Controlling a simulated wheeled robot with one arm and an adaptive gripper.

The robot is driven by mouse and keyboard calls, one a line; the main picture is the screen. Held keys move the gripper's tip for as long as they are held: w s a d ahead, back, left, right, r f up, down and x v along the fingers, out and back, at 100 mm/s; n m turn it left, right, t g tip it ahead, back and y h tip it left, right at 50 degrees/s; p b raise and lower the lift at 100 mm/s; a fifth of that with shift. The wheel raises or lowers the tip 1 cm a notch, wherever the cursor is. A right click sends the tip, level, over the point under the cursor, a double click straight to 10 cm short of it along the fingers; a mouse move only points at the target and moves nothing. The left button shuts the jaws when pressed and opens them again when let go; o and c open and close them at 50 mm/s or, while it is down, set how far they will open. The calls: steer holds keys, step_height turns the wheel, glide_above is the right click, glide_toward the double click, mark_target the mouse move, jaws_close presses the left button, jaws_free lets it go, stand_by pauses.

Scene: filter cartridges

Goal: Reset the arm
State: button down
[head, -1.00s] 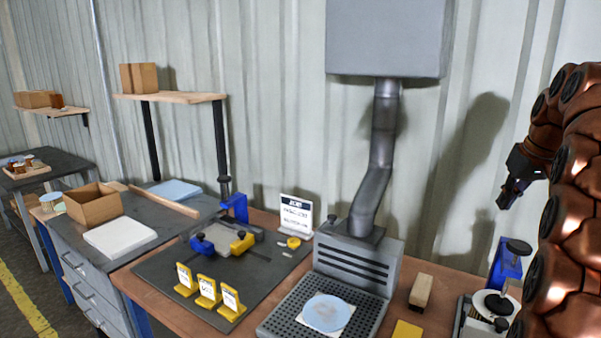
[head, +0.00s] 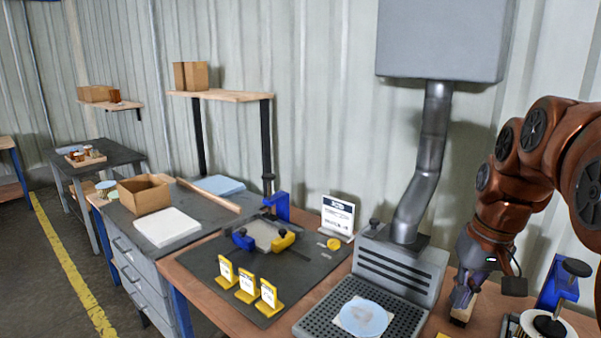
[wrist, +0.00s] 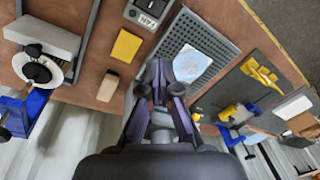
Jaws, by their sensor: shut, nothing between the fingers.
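My copper-coloured arm (head: 510,190) reaches in from the right in the head view, bent downward at the wrist. My gripper (head: 462,298) points down over the right part of the brown workbench, and its fingers are shut and empty. In the wrist view my gripper (wrist: 160,85) sits above the bench between a wooden block (wrist: 108,86) and a perforated grey tray (wrist: 222,62). The block shows partly behind the fingertips in the head view (head: 460,316). In the wrist view the fingers look apart from it.
A pale blue disc (head: 363,318) lies on the perforated tray, below a grey duct (head: 425,150). A blue clamp stand (head: 556,285) stands close at the right. A yellow pad (wrist: 126,45) lies near the block. A dark mat with yellow card holders (head: 247,288) is further left.

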steer(key=s+a+f+g, duration=0.1)
steer(key=s+a+f, duration=0.2)
steer(key=s, duration=0.4)
steer(key=s+a+f, duration=0.3)
steer(key=s+f, duration=0.3)
steer(key=s, duration=0.2)
steer(key=s+a+f+n+g+h, duration=0.1)
steer(key=s+a+f, duration=0.2)
steer(key=s, duration=0.4)
steer(key=shift+s+a+f+g, duration=0.25)
steer(key=shift+a+f+g, duration=0.05)
steer(key=shift+f, duration=0.5)
